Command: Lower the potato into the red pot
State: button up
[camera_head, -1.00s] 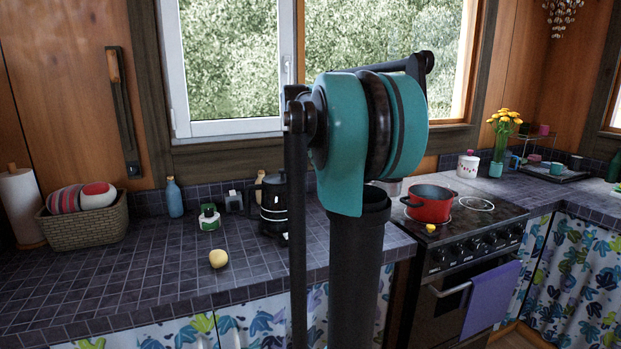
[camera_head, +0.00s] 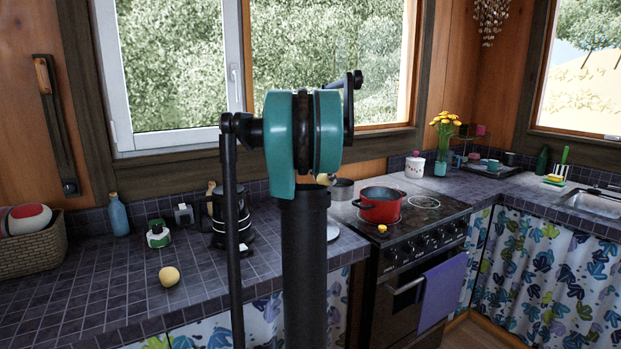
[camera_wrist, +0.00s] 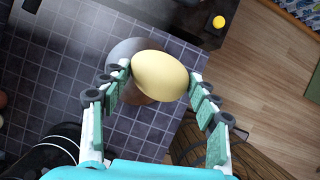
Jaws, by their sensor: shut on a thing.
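The potato (camera_wrist: 160,76) is pale yellow and oval, held between the fingertips of my gripper (camera_wrist: 159,78) in the wrist view. My gripper is shut on it, above the tiled counter and a round grey metal thing. In the head view a small yellowish bit (camera_head: 323,179) beside my arm appears to be the potato; my gripper is hidden there behind my arm. The red pot (camera_head: 381,209) stands open on the stove, right of my arm. Its inside shows only partly, and the pot is not seen in the wrist view.
A grey metal pot (camera_head: 342,190) stands at the stove's back left. A small yellow thing (camera_head: 382,229) is at the stove's front (camera_wrist: 218,22). A round yellowish item (camera_head: 169,276) lies on the left counter near a dark kettle (camera_head: 212,217). A sink (camera_head: 598,203) is far right.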

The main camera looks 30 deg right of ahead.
jog(key=w+d+f, duration=0.1)
jog(key=d+f, duration=0.2)
jog(key=d, duration=1)
jog(key=w+d+f, duration=0.1)
jog(key=d+f, duration=0.1)
jog(key=d, duration=1.1)
jog(key=shift+f, duration=0.4)
jog(key=shift+d, duration=0.25)
jog(key=shift+d, duration=0.15)
jog(key=shift+f, duration=4.5)
jog(key=shift+f, duration=1.15)
jog(key=o, duration=1.3)
